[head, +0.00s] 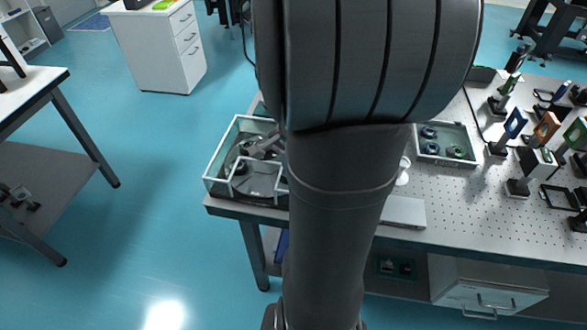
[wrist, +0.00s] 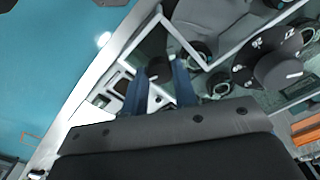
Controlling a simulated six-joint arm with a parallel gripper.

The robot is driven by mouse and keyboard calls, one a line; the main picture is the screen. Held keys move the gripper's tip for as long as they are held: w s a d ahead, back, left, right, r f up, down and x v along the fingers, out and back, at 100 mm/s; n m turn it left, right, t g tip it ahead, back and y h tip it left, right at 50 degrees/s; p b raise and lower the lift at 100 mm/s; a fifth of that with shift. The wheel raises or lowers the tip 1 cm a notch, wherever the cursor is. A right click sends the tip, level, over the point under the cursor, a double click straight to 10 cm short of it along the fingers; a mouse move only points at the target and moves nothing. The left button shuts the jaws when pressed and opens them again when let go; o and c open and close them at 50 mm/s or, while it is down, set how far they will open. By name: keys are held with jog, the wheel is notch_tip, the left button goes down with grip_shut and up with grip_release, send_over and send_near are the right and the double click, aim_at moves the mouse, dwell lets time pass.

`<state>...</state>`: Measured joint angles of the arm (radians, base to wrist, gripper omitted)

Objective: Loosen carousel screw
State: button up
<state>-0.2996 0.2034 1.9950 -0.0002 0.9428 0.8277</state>
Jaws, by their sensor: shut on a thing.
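In the wrist view, my gripper (wrist: 160,82) has its two blue fingers on either side of a small dark round knob (wrist: 158,69), and they are shut on it. The knob looks like the carousel screw; the fingers partly hide it. A black dial (wrist: 268,62) with white marks stands to the right of the fingers, apart from them. I cannot tell how it joins the knob. In the head view, my arm hides the gripper and the screw; the glass-walled enclosure (head: 211,178) at the table's left end is partly visible.
The enclosure's pale frame (wrist: 142,40) runs close to the left of my fingers in the wrist view. In the head view, a tray with round parts (head: 447,158) and several optics mounts (head: 517,124) stand to the right on the perforated table (head: 470,215).

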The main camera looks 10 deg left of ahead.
jog(key=m, duration=0.3)
jog(key=shift+m, duration=0.4)
jog(key=shift+s+m, duration=0.1)
jog(key=shift+m, duration=1.6)
jog(key=o, duration=1)
notch_tip(320, 180, up, 17)
jog(key=shift+r, duration=0.2)
